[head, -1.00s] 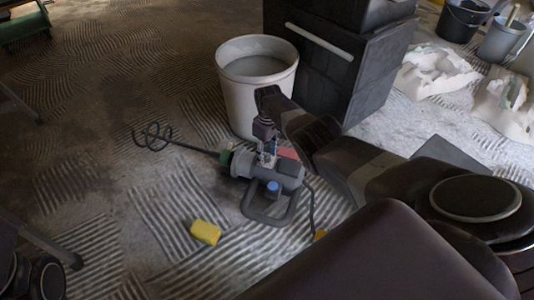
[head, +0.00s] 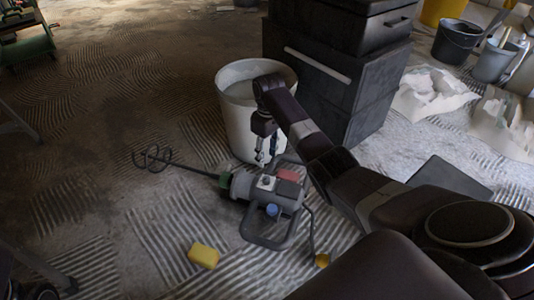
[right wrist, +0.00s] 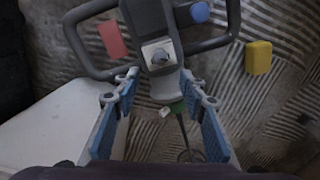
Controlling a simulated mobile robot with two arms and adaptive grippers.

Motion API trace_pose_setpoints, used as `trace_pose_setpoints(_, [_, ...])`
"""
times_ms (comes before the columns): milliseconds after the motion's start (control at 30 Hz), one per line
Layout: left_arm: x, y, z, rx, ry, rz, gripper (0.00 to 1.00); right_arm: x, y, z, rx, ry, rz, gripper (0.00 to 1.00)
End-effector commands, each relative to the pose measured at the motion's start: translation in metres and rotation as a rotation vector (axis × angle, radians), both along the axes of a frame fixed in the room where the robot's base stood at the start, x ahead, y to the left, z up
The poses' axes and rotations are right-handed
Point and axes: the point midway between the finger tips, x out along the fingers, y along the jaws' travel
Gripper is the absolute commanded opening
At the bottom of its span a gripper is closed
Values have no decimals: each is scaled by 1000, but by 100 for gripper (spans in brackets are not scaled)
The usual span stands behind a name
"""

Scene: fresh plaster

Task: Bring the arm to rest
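My right arm reaches in from the right in the head view. Its gripper (head: 266,160) points down just above the grey mixing drill (head: 243,186), which lies on the ridged floor with its whisk to the left. In the right wrist view the two blue-padded fingers of the gripper (right wrist: 160,90) are spread, with nothing held between them. The drill body (right wrist: 163,82) shows beyond and between the fingertips; a small gap seems to separate them, but contact is hard to judge. My left gripper is not in view.
A large pale bucket (head: 238,125) stands right behind the drill, beside a black drawer cabinet (head: 322,92). A yellow sponge (head: 203,256) lies in front. Torn white bags (head: 432,92) and smaller buckets (head: 458,41) are at the right. Floor at the left is mostly clear.

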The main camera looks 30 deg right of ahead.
Motion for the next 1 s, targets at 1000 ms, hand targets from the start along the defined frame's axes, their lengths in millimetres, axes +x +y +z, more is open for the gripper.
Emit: trace_pose_setpoints(1000, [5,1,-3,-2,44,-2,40,75,42,7,-86,-465,68,39])
